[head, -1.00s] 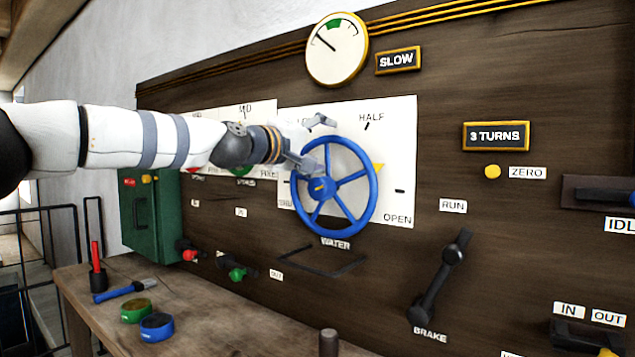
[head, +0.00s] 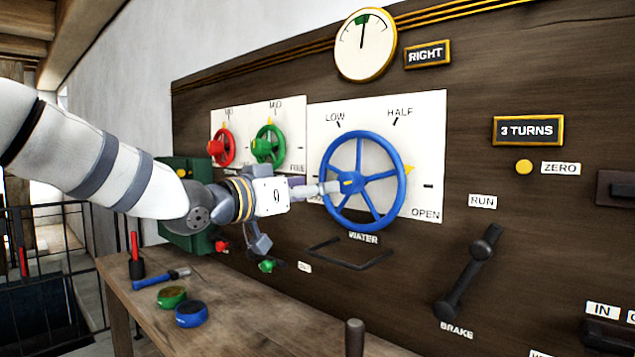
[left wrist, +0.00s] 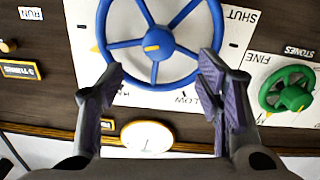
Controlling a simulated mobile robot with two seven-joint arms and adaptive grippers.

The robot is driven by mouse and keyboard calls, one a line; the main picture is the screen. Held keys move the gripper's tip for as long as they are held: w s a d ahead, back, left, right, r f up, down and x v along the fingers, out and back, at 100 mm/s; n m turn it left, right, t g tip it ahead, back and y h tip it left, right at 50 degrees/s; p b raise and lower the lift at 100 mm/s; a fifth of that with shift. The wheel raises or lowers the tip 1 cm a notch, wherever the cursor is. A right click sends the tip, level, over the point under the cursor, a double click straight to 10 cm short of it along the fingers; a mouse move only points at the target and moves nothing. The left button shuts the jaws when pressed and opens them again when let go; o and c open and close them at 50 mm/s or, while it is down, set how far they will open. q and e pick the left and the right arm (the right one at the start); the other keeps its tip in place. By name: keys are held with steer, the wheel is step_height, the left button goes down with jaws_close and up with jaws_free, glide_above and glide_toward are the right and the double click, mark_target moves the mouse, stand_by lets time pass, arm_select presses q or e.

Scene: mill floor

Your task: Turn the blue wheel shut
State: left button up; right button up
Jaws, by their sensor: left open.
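The blue wheel (head: 356,182) is mounted on a white dial plate (head: 432,120) marked LOW, HALF and OPEN, above a WATER label. Its yellow pointer (head: 408,168) is at the right, between HALF and OPEN. My left gripper (head: 300,215) is open and empty at the wheel's left; one finger overlaps the left rim and the other hangs lower, clear of the wheel. In the left wrist view, the wheel (left wrist: 157,42) appears upside down between the spread fingers (left wrist: 163,68), which are near its rim. I cannot tell whether they touch it. My right gripper is not in view.
Red (head: 224,147) and green (head: 268,146) wheels are left of the blue one. A gauge (head: 366,44) sits above, its needle near upright in green, beside a RIGHT sign (head: 427,53). A black bar (head: 350,255) and brake lever (head: 470,275) stick out below. The bench (head: 262,318) holds small items.

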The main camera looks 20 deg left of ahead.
mark_target(344, 184)
arm_select(q)
steer(key=x, duration=1.1)
steer(key=shift+d, duration=0.15)
steer(key=c, duration=1.2)
